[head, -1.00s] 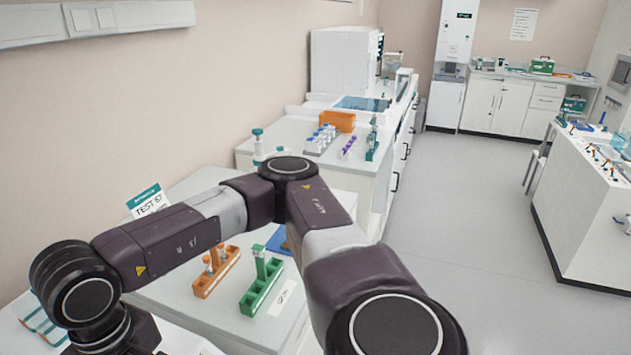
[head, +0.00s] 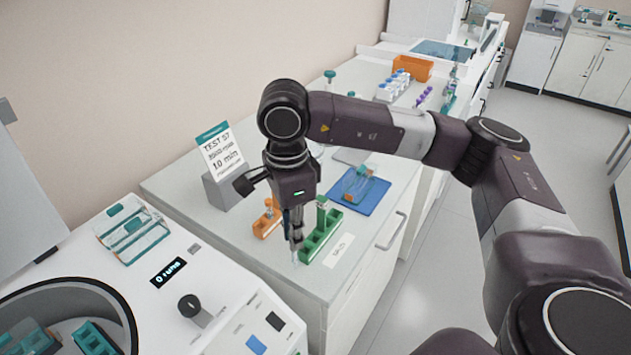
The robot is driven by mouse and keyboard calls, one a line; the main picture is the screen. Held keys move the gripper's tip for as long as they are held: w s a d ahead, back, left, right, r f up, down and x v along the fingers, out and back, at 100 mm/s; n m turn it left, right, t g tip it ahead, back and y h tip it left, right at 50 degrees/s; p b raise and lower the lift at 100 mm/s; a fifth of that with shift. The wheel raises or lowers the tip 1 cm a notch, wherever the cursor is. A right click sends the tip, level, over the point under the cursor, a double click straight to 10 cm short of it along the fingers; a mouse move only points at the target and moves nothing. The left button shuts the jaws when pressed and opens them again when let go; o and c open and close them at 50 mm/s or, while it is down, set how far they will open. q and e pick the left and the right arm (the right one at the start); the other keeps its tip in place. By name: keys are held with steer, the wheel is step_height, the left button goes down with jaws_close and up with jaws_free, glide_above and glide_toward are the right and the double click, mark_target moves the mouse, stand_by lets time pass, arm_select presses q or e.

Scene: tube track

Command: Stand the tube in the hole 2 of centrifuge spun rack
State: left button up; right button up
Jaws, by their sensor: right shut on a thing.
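My right gripper (head: 297,238) points down over the front of the bench, between the two small racks. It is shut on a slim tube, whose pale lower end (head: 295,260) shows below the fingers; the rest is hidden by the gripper. The green rack (head: 318,243) stands just right of the gripper, with a tube with a green top (head: 321,208) upright at its far end. The orange rack (head: 265,226) is to the left, partly behind the gripper. A white label (head: 340,251) lies by the green rack, too small to read. My left gripper is out of view.
A blue mat (head: 372,195) with a clear container (head: 358,184) lies behind the green rack. A "TEST 57" sign (head: 220,150) stands at the left. The centrifuge (head: 205,265), reading 0 turns, fills the lower left. An orange bin (head: 412,67) is farther back.

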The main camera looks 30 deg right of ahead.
steer(key=w+d+r+m+p, duration=0.1)
steer(key=w+d+m, duration=0.3)
steer(key=m, duration=1.1)
steer(key=w+d+r+m+p, duration=0.1)
steer(key=w+d+r+m, duration=0.3)
steer(key=m, duration=1)
step_height(320, 180, down, 7)
steer(key=s+d+b, duration=0.1)
steer(key=b, duration=0.2)
steer(key=shift+s+d, duration=0.2)
steer(key=shift+d, duration=0.05)
steer(key=shift+f+b, duration=0.4)
steer(key=shift+f, duration=0.25)
steer(key=shift+f, duration=0.4)
steer(key=shift+f+b, duration=0.15)
steer(key=shift+b, duration=0.2)
steer(key=shift+f+b, duration=0.3)
steer(key=shift+f, duration=0.2)
